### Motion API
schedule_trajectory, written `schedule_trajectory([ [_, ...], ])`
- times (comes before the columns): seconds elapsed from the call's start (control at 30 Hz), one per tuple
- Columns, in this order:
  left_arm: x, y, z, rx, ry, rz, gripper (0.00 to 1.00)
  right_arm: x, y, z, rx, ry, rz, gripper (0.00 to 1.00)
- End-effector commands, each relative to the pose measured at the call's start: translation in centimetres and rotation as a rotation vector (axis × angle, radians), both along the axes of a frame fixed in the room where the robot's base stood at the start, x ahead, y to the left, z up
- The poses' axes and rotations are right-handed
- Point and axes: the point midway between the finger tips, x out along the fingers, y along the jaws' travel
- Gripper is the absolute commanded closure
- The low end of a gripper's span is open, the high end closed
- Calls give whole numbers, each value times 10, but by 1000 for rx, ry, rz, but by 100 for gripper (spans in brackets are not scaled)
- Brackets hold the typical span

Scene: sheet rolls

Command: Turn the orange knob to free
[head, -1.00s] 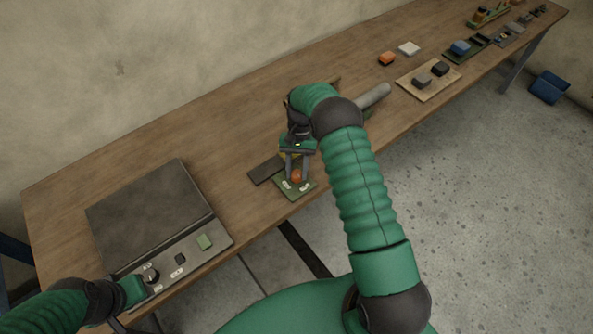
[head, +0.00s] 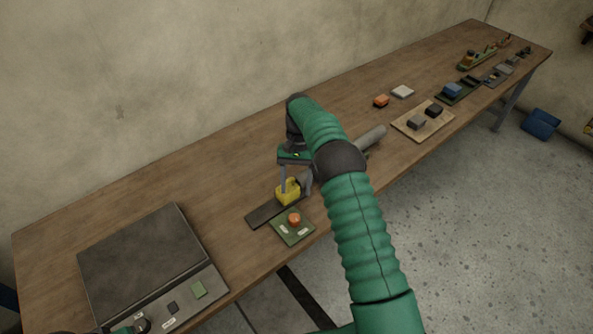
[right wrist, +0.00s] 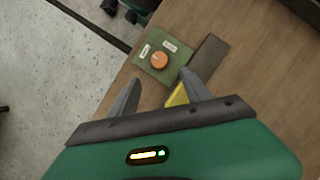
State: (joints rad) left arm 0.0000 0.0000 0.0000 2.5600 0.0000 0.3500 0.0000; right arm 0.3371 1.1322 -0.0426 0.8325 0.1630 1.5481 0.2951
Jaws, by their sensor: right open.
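The orange knob (head: 294,218) sits on a small green plate (head: 291,237) with two white labels, at the table's front edge. In the right wrist view the knob (right wrist: 159,61) is unobstructed, and the labels are too small to read surely. My right gripper (head: 296,192) is open and apart from the knob, back from it toward the wall. In the right wrist view its fingertips (right wrist: 161,77) are spread, with the knob ahead between them. A little of my left gripper (head: 124,330) shows at the bottom left edge; its jaws are hidden.
A yellow block (head: 288,190) is beside my right fingers, by a dark strip (head: 262,214) behind the plate. A dark panel box (head: 140,260) stands at left.

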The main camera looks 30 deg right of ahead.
Motion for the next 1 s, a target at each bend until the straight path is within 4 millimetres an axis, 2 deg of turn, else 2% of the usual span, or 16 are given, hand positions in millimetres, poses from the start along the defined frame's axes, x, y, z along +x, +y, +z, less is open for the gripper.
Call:
schedule_trajectory([
  [0.03,0,0,-1,0,0,0,64,5,-5,13,-2,-4,0,44],
  [0.17,0,0,5,0,0,0,64,13,-12,39,-1,-2,-1,44],
  [0.33,0,0,15,0,0,0,64,19,-16,54,1,0,0,44],
  [1.0,0,0,17,0,0,0,64,21,-16,61,-1,-3,3,44],
])
